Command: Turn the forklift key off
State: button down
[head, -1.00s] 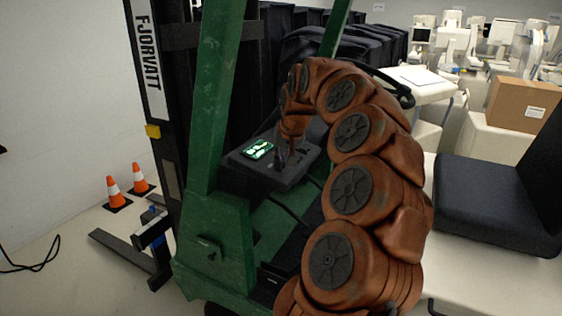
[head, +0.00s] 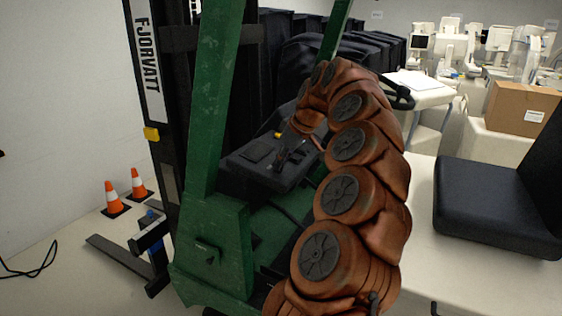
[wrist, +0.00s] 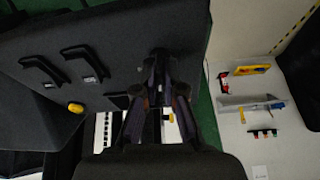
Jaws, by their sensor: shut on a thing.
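The green forklift (head: 208,110) fills the left middle of the head view, with a dark console (head: 240,167) behind its post. The console's small display (head: 257,154) is dark. My gripper (head: 282,160) is at the console top, beside the display. In the wrist view my gripper (wrist: 160,68) points at the dark console face (wrist: 120,35), fingers close together.
Two black handles (wrist: 82,60) and a yellow knob (wrist: 76,107) stick out of the console near my gripper. A black seat (head: 497,205) is at the right. Orange cones (head: 113,197) stand on the floor at the left.

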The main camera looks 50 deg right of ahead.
jog(key=shift+n, duration=0.9)
jog(key=c, duration=1.3)
grip_release()
jog(key=shift+v, duration=3.7)
jog(key=shift+d, duration=0.2)
jog(key=shift+a+y, duration=0.1)
jog(key=shift+y, duration=0.2)
